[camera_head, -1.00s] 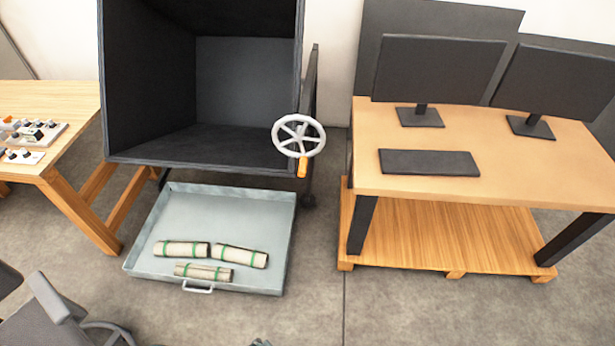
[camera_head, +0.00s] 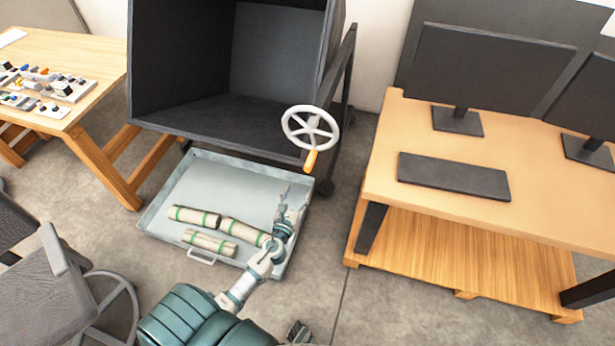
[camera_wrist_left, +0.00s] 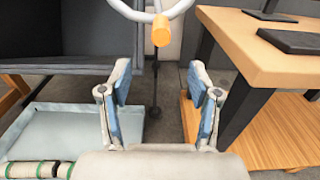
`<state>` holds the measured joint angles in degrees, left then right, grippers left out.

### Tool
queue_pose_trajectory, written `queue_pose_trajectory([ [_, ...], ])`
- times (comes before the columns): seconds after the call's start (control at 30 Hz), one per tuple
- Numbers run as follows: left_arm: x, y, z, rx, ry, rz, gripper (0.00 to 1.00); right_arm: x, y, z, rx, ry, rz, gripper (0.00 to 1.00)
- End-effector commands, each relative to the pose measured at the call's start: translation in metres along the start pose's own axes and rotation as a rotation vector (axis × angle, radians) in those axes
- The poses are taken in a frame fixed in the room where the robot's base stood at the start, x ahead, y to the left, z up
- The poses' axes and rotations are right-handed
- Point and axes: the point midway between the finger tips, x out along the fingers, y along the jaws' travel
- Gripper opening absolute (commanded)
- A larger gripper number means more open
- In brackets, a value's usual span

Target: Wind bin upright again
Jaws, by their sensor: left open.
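The black bin (camera_head: 270,60) is tipped with its open mouth facing me; the inside looks empty. A white handwheel (camera_head: 311,130) with an orange knob (camera_head: 310,160) sits at its right side, with the knob at the bottom of the wheel. My left gripper (camera_head: 292,203) is open and empty, in front of and below the wheel, over the right part of the tray. In the left wrist view, the knob (camera_wrist_left: 161,30) shows above the gap between the open fingers (camera_wrist_left: 160,95), apart from them. A fragment at the bottom edge of the head view, probably my right gripper (camera_head: 300,332), is mostly cut off.
A grey metal tray (camera_head: 165,215) with three green-banded rolls (camera_head: 209,243) lies below the bin. A desk (camera_head: 385,175) with monitors and keyboard stands right, a wooden table (camera_head: 95,110) left, a chair (camera_head: 50,290) lower left. Floor between tray and desk is clear.

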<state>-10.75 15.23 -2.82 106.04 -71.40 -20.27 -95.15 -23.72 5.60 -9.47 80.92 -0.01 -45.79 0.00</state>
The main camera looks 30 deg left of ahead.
Motion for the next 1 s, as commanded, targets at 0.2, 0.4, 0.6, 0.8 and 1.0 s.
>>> queue_pose_trajectory([
  [0.2, 0.026, -0.001, 0.000, -0.003, 0.000, 0.002, 0.62, 0.001, -0.004, 0.007, -0.001, -0.011, -0.006, 0.62],
  [0.4, 0.053, -0.001, -0.001, -0.004, 0.001, 0.002, 0.62, 0.000, -0.004, 0.007, 0.000, -0.016, -0.006, 0.62],
  [0.6, 0.079, -0.001, -0.002, -0.006, 0.002, 0.002, 0.62, -0.007, -0.002, -0.007, 0.003, 0.000, -0.002, 0.62],
  [0.8, 0.105, -0.001, -0.002, -0.005, 0.003, 0.002, 0.62, -0.014, 0.000, -0.016, 0.004, 0.003, 0.000, 0.62],
  [1.0, 0.128, -0.001, -0.003, -0.006, 0.003, 0.002, 0.62, -0.025, -0.001, -0.018, 0.005, 0.004, -0.002, 0.62],
])
